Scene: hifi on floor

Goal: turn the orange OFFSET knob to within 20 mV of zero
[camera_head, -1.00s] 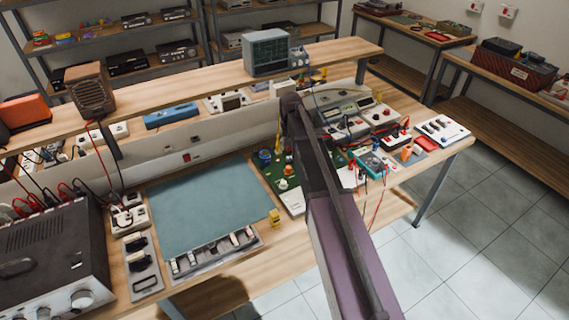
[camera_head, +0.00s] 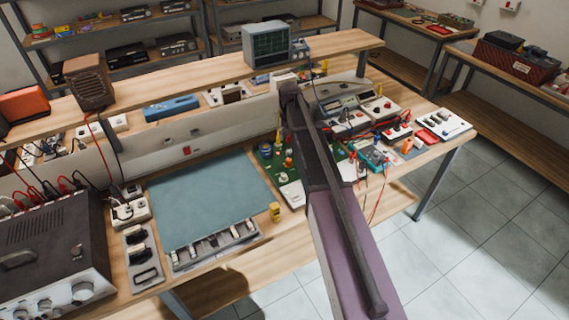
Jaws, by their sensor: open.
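A green circuit board (camera_head: 277,176) lies on the bench right of the mat, partly hidden by my arm. A small orange part, likely the OFFSET knob (camera_head: 288,163), stands on it; its marking and angle are too small to read. A white knob or part (camera_head: 290,174) is just below it. A teal multimeter (camera_head: 372,155) with red and dark leads lies right of the board; its reading cannot be made out. My arm reaches up across the board and bends near the shelf. My gripper is hidden behind the arm, so its place relative to the knob does not show.
A blue-green mat (camera_head: 208,198) lies left of the board, with a small yellow item (camera_head: 275,212) at its edge. A grey amplifier (camera_head: 50,245) fills the left. Bench instruments (camera_head: 350,112) and leads crowd the right. A raised shelf (camera_head: 200,85) runs behind.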

